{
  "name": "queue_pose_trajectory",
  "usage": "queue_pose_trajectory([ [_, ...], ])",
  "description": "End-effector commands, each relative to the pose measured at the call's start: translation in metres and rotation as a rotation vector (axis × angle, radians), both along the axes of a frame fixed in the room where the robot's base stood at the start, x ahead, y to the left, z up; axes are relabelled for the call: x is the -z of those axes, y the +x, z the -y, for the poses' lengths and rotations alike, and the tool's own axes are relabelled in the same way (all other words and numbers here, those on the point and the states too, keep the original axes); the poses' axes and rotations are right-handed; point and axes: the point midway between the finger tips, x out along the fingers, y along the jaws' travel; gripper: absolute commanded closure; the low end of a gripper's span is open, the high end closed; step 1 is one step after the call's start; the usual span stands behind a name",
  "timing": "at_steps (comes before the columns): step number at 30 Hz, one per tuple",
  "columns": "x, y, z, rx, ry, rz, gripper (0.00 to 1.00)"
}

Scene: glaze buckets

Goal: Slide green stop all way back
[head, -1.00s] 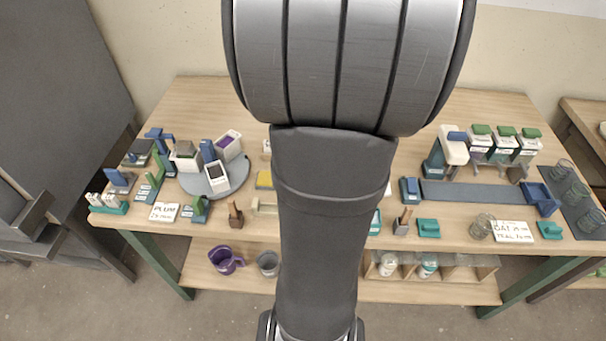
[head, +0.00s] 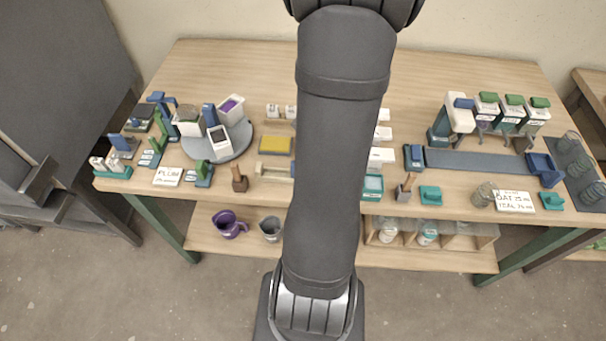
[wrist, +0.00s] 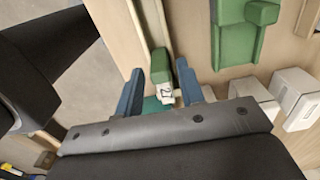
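In the wrist view, a small green block (wrist: 185,75), which looks like the green stop, sits by the end of a pale rail (wrist: 148,22). A white piece marked "21" (wrist: 166,93) is beside it. My gripper (wrist: 164,78) has two blue fingers held apart, so it is open. The green block lies close to the right finger; I cannot tell if they touch. A teal thing shows partly between the fingers, lower down. In the head view my arm hides the middle of the table, and neither the gripper nor this block can be made out.
In the wrist view, a larger green fixture (wrist: 232,35) stands right of the rail, with white boxes (wrist: 297,92) below it. In the head view, a grey turntable (head: 235,148) with containers and a yellow block (head: 275,146) are left of my arm; a grey strip (head: 475,161) is right.

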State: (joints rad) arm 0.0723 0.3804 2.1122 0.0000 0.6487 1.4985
Motion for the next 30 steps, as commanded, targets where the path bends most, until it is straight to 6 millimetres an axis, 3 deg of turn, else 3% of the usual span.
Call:
queue_pose_trajectory([
  [4, 0.0, 0.0, 0.0, 0.0, 0.0, 0.0, 0.65],
  [9, 0.0, 0.0, 0.0, 0.0, 0.0, 0.0, 0.98],
  [10, 0.0, 0.0, 0.0, 0.0, 0.0, 0.0, 1.0],
  [16, 0.0, 0.0, -0.004, -0.001, 0.0, 0.0, 1.0],
  [30, 0.0, 0.0, -0.038, -0.002, 0.0, 0.001, 1.0],
])
